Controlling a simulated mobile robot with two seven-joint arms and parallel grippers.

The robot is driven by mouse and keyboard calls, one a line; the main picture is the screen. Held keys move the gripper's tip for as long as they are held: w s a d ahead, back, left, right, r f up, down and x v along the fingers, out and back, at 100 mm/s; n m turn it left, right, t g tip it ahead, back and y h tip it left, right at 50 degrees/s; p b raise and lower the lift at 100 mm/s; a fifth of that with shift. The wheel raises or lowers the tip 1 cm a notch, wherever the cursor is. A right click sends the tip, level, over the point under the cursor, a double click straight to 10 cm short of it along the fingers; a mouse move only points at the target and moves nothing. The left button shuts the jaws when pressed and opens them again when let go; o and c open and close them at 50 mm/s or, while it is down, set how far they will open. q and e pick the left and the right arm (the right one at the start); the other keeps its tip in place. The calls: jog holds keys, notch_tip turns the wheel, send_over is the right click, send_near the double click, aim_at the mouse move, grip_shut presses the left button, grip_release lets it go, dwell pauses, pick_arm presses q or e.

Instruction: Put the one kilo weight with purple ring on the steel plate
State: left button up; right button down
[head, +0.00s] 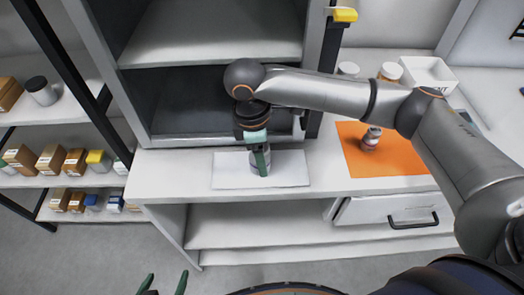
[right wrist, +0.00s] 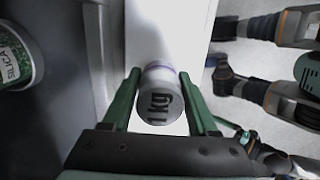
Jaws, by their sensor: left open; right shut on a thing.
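The one kilo weight (right wrist: 162,100) is a grey cylinder marked "1kg", with a faint purple ring at its far edge. My right gripper (right wrist: 160,92) is shut on it, one green finger on each side. In the head view the right gripper (head: 262,163) points down over the pale rectangular plate (head: 228,173) on the counter. The weight (head: 254,163) is partly hidden behind a finger there. I cannot tell whether it touches the plate. My left gripper (head: 164,284) is open and empty at the bottom edge, only its fingertips showing.
An orange mat (head: 354,158) with a small red-banded container (head: 371,138) lies to the right. An open grey cabinet (head: 190,108) rises behind the plate. A silica container (right wrist: 12,60) shows in the right wrist view.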

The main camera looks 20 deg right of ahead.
jog(key=shift+c, duration=0.9)
grip_release()
jog(key=shift+f, duration=0.1)
jog(key=r, duration=0.4)
jog(key=a+r+p, duration=0.1)
jog(key=r, duration=0.7)
jog(key=shift+w+a+r, duration=0.15)
jog(key=shift+w+a, duration=0.05)
jog(key=shift+a, duration=0.05)
jog(key=shift+s, duration=0.1)
